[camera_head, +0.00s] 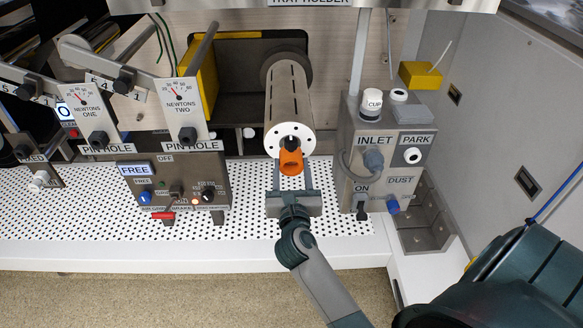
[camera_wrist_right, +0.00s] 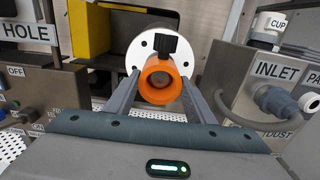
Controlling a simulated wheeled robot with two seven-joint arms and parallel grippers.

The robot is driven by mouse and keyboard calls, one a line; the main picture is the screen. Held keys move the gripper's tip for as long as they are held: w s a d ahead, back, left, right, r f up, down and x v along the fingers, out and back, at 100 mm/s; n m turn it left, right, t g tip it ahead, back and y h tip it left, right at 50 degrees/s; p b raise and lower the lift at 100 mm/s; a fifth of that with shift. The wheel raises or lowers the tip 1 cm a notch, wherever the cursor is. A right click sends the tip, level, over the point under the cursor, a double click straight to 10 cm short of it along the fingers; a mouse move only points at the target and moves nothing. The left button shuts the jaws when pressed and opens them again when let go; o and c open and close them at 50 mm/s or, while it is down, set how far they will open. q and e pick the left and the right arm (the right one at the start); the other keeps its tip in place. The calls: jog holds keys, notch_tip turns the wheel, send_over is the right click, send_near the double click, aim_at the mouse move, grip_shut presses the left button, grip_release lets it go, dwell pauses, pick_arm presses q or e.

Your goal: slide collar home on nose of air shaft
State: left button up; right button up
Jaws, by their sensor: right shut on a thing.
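The air shaft (camera_head: 288,98) is a grey slotted cylinder that points toward me, with a white holed end face (camera_head: 276,141). The orange collar (camera_head: 291,162) is in front of that face, at its lower middle. In the right wrist view the collar (camera_wrist_right: 162,80) is a ring with a dark opening, and a black knob (camera_wrist_right: 167,46) shows just above it. My right gripper (camera_head: 291,178) is shut on the collar, with a finger on each side. The collar hides most of the nose, so I cannot tell how far on it sits. My left gripper is not in view.
A grey box labelled INLET (camera_head: 376,169) stands close to the right of the shaft. A control panel (camera_head: 175,190) with knobs and a FREE display is at the left. The white perforated deck (camera_head: 246,225) below is mostly clear.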

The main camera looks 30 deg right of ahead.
aim_at(291, 165)
jog(key=shift+p, duration=0.55)
dwell(1.4)
jog(key=shift+p+x, duration=0.45)
jog(key=shift+x, duration=1.5)
dwell(0.4)
jog(key=o, duration=1.6)
jog(key=shift+s+a, duration=0.15)
jog(key=v, duration=1.7)
jog(key=shift+s+b, duration=0.1)
jog(key=shift+b, duration=0.2)
